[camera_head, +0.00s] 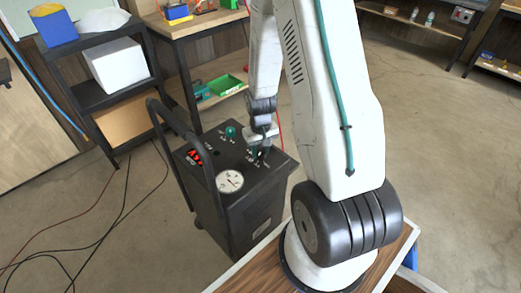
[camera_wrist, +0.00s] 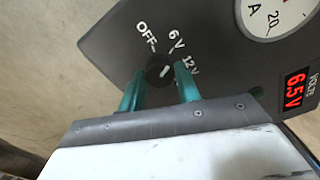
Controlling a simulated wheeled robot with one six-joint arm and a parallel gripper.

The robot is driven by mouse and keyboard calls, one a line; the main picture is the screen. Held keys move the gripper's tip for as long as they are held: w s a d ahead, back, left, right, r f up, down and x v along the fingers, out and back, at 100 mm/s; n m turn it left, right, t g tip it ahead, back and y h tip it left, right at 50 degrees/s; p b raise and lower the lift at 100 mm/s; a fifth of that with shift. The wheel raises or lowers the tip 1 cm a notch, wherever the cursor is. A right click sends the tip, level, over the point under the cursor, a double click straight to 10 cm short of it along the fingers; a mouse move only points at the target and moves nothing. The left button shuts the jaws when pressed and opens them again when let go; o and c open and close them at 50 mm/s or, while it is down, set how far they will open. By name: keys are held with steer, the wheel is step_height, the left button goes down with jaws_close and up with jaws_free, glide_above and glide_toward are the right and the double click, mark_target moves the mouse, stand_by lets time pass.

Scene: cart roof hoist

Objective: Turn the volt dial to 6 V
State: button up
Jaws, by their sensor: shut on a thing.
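The volt dial (camera_wrist: 158,74) is a small dark knob on the black cart's panel, ringed by the white labels OFF, 6 V and 12 V. Its white pointer mark slants up to the right, roughly toward the 6 V tick. My gripper (camera_wrist: 159,90) has its teal fingers on either side of the dial, shut on it. The red volts display (camera_wrist: 294,90) reads 6.5V.
The black cart (camera_head: 240,215) has a tall handle (camera_head: 172,125) at its left. A round ammeter (camera_head: 229,181) and a green knob (camera_head: 230,132) are on its top. A shelf rack (camera_head: 88,95) and a workbench (camera_head: 185,30) stand behind. Cables lie on the floor at left.

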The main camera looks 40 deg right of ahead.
mark_target(261, 152)
steer(key=o, duration=1)
step_height(261, 152, up, 8)
steer(key=shift+f, duration=0.1)
stand_by(0.4)
